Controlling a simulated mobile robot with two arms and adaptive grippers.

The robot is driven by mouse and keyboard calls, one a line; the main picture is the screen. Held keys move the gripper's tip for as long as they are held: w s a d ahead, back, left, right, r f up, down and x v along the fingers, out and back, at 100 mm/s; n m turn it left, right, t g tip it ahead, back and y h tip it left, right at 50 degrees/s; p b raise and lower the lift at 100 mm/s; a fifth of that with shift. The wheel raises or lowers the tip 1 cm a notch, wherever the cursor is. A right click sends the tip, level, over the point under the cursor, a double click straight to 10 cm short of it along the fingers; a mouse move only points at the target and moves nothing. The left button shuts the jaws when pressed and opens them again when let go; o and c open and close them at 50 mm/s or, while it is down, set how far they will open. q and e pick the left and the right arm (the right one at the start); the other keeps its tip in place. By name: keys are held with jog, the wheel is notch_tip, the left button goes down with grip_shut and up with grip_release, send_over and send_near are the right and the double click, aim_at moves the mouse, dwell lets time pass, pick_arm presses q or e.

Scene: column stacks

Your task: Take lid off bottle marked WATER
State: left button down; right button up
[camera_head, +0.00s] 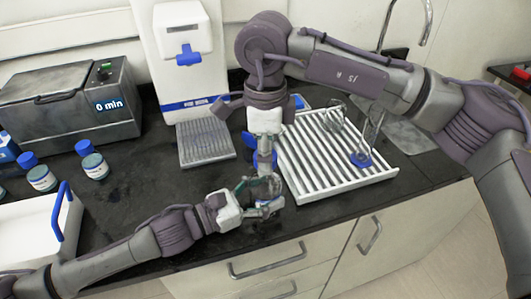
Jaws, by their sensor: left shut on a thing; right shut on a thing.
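A clear bottle (266,187) is near the counter's front edge in the middle of the head view, largely hidden by my grippers. No WATER marking is readable on it. My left gripper (262,196) comes in from the left and is shut around the bottle's body. My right gripper (265,160) points straight down above the bottle and is shut on the blue lid (262,158), which is mostly covered by the fingers. I cannot tell whether the lid still touches the bottle's neck.
A white slatted rack (345,185) with glassware stands close on the right. A dispenser with a grey drip tray (205,143) is behind.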

jog(key=shift+r, duration=0.1)
jog(key=shift+r, duration=1.9)
pick_arm(q)
grip_release()
jog(key=v, duration=1.1)
jog(key=shift+s+a, duration=0.15)
jog(key=shift+a, duration=0.1)
jog(key=shift+s+a, duration=0.1)
jog(key=shift+a, duration=0.1)
jog(key=shift+s, duration=0.15)
pick_arm(e)
jog(key=shift+s, duration=0.1)
